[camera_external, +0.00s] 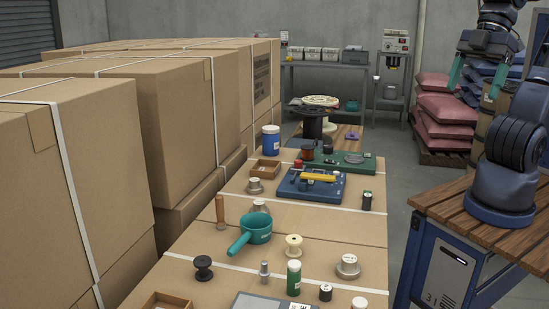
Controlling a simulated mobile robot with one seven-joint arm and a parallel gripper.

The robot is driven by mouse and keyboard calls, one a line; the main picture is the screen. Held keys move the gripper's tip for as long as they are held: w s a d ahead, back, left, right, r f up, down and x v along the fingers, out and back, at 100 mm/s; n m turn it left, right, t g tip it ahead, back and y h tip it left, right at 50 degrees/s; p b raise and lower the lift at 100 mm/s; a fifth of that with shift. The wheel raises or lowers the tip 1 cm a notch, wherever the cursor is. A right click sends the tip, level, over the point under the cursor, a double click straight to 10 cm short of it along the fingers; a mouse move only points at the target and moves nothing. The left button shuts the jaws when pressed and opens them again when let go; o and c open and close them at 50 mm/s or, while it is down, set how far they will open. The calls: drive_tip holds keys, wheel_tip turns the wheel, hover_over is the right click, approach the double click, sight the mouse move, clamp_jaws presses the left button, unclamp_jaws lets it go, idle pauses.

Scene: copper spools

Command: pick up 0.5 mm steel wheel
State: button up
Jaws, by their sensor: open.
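Labels are too small to read, so I cannot tell which spool is the 0.5 mm steel wheel. Silver-grey spools stand on the cardboard-topped surface: one at the right front (347,266), one beside the wooden tray (255,186), and one partly hidden behind the teal pot (261,206). A small pale spool (360,303) is cut off at the bottom edge. My gripper (473,92) hangs at the upper right with its teal fingers wide apart and nothing between them. It is high and well to the right of the spools.
The teal pot (257,228), black spool (203,268), cream spool (293,246), green bottle (293,278) and blue tray (325,194) crowd the surface. Tall cartons (90,170) wall the left. Red sacks (437,100) lie behind my gripper. Grey floor (385,180) shows on the right.

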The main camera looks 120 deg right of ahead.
drive_tip(key=w+d+f+m, duration=0.3)
drive_tip(key=w+d+m, duration=0.3)
drive_tip(key=w, duration=0.6)
drive_tip(key=m+g+h, duration=0.3)
drive_tip(key=m+g, duration=0.1)
drive_tip(key=m, duration=0.6)
hover_over(260, 202)
drive_tip(key=a, duration=0.3)
wheel_tip(260, 202, down, 28)
drive_tip(key=x, duration=1)
drive_tip(key=shift+s+d+f, duration=0.1)
drive_tip(key=shift+d+f, duration=0.05)
drive_tip(key=shift+d, duration=0.2)
drive_tip(key=c, duration=1.1)
